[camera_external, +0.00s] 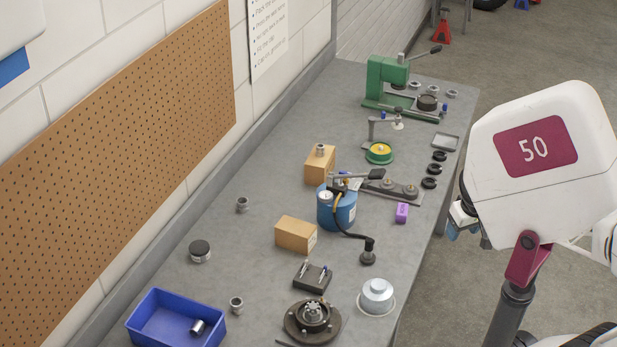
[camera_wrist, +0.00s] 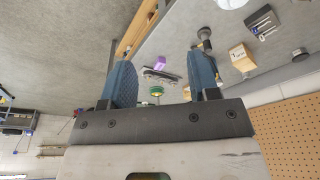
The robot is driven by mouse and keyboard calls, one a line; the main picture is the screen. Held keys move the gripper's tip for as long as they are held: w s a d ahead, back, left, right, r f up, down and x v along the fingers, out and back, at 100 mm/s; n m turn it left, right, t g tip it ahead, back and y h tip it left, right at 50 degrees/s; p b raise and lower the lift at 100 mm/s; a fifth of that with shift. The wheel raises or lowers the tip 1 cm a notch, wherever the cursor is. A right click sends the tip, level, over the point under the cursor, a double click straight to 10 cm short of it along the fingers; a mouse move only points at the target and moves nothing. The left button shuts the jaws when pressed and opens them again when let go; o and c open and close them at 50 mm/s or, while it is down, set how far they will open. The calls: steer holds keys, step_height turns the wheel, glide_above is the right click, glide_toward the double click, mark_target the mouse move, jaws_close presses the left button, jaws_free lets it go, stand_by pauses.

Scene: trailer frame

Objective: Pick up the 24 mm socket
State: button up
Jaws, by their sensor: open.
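Several small grey metal sockets show in the external view, and I cannot read a size on any of them. One socket (camera_external: 241,204) stands on the bench near the wall. Another socket (camera_external: 236,305) stands beside the blue bin (camera_external: 170,306), and a socket (camera_external: 198,327) lies inside that bin. One more socket (camera_external: 320,148) stands on a cardboard box (camera_external: 320,166). My gripper (camera_wrist: 162,82) is open and empty, its blue fingers apart. In the external view my gripper (camera_external: 458,222) is partly hidden by my arm, off the bench's right side and away from the sockets.
A blue canister (camera_external: 336,209), a second box (camera_external: 296,234), a dark hub (camera_external: 312,321) and a silver round part (camera_external: 377,295) crowd the bench (camera_external: 215,255). A green press (camera_external: 388,80) stands at the far end. The wall and pegboard (camera_external: 120,120) bound the left side.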

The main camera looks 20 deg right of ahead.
steer(key=shift+o, duration=1.3)
steer(key=w+a+f+m+g+y, duration=0.1)
steer(key=w+a+f+m+y, duration=0.2)
steer(key=a, duration=0.5)
steer(key=w+a+f+m+g+y, duration=0.2)
steer(key=w+a+f+y, duration=0.1)
steer(key=w+a, duration=0.4)
steer(key=w+a+f+m+g+y, duration=0.1)
steer(key=w+a+f+m+y, duration=0.15)
steer(key=a, duration=0.65)
steer(key=w+a+f+m+y, duration=0.1)
steer(key=w+a+f+m, duration=0.2)
steer(key=a, duration=0.4)
steer(key=w+a+f+m+y, duration=0.2)
steer(key=a+f+m, duration=0.1)
steer(key=a+f, duration=0.3)
steer(key=w+a+f+m+y, duration=0.2)
steer(key=w+a+f+m, duration=0.1)
steer(key=a+f, duration=0.2)
steer(key=shift+w+a+f+m+t, duration=0.15)
steer(key=shift+w+a+m, duration=0.05)
steer(key=shift+a, duration=0.45)
steer(key=shift+w+a+f+m+t, duration=0.1)
steer(key=shift+w+a+m+t, duration=0.05)
steer(key=shift+a, duration=0.5)
